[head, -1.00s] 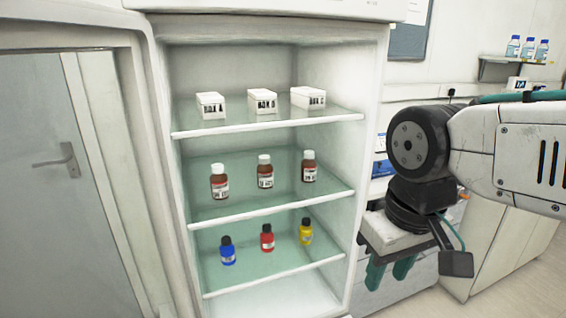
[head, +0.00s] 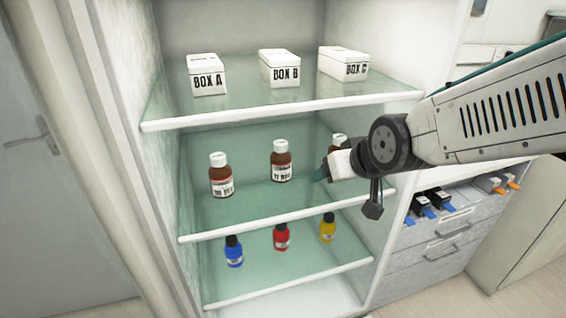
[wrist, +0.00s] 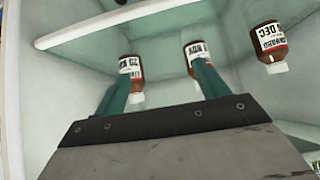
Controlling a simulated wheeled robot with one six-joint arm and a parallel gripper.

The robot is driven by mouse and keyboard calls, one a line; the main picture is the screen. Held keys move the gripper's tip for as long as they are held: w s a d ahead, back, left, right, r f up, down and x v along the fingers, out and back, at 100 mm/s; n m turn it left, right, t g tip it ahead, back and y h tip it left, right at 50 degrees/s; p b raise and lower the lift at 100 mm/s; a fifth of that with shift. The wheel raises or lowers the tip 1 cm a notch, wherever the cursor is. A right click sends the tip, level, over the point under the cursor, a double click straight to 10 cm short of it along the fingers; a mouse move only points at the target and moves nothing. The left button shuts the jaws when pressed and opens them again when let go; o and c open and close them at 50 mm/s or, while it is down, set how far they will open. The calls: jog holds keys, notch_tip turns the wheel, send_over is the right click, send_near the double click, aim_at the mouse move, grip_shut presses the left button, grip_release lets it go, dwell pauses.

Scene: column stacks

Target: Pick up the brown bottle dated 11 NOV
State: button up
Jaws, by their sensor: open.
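The brown bottle dated 11 NOV (head: 281,162) stands upright in the middle of the fridge's middle shelf, with a white cap and white label. In the wrist view, which is upside down, it (wrist: 194,50) appears behind one finger, its label partly covered. My gripper (head: 321,173) is open and empty, in front of the shelf and right of this bottle, apart from it. In the wrist view my gripper (wrist: 161,72) has its two green fingers spread, with the gap between the NOV bottle and the right-hand bottle (wrist: 129,66).
The left brown bottle (head: 220,177) reads DEC in the wrist view (wrist: 269,42). The right-hand brown bottle (head: 339,139) is mostly hidden by my gripper. White boxes (head: 281,68) stand above; blue (head: 233,252), red (head: 281,238) and yellow (head: 328,228) bottles stand below.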

aim_at(278, 155)
jog(key=w+a+t, duration=0.1)
jog(key=w+a, duration=0.1)
jog(key=a, duration=0.1)
jog(key=w+a+f+n+t+y, duration=0.1)
jog(key=w+a, duration=0.1)
jog(key=a, duration=0.1)
jog(key=w+a+t+y, duration=0.1)
jog(key=w+a, duration=0.1)
jog(key=a, duration=0.1)
jog(key=shift+a+f+t, duration=0.15)
jog(key=shift+a+t, duration=0.15)
jog(key=shift+t, duration=0.1)
jog(key=x, duration=0.7)
jog(key=shift+w+r, duration=0.25)
jog(key=shift+w, duration=0.25)
jog(key=c, duration=1.2)
